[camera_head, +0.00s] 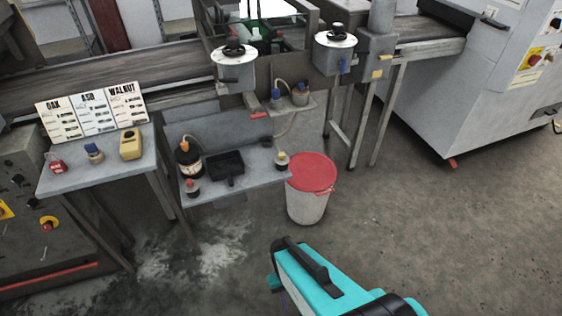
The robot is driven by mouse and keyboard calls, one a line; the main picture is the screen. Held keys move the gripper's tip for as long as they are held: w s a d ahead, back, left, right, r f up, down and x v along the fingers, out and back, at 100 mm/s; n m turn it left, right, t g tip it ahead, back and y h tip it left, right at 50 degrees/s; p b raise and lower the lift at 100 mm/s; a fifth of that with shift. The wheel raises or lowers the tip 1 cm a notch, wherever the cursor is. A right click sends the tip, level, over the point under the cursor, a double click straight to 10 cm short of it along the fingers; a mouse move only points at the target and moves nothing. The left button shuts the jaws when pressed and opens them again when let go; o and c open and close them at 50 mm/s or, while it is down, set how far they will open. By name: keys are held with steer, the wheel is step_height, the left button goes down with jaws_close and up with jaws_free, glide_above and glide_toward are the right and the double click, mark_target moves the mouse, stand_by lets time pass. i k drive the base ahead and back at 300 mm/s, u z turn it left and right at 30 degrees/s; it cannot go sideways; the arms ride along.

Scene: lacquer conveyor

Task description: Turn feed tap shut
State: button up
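I cannot tell for sure which fitting is the feed tap. A small red lever (258,115) shows under the conveyor's edge. Another small blue part (343,66) sits below the right round dial. My teal and black arm (325,275) is at the bottom centre, well apart from these fittings. No gripper fingers can be made out.
A white bucket with a red lid (312,172) stands on the floor between my arm and the fittings. A lower shelf (225,196) holds a dark bottle (188,160), a black tray (227,167) and small pots. Label cards (92,117) stand left. The floor at right is clear.

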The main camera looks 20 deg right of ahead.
mark_target(342, 64)
steer(key=k, duration=1.35)
steer(key=u, duration=0.3)
steer(key=i, duration=1.85)
steer(key=z, duration=0.15)
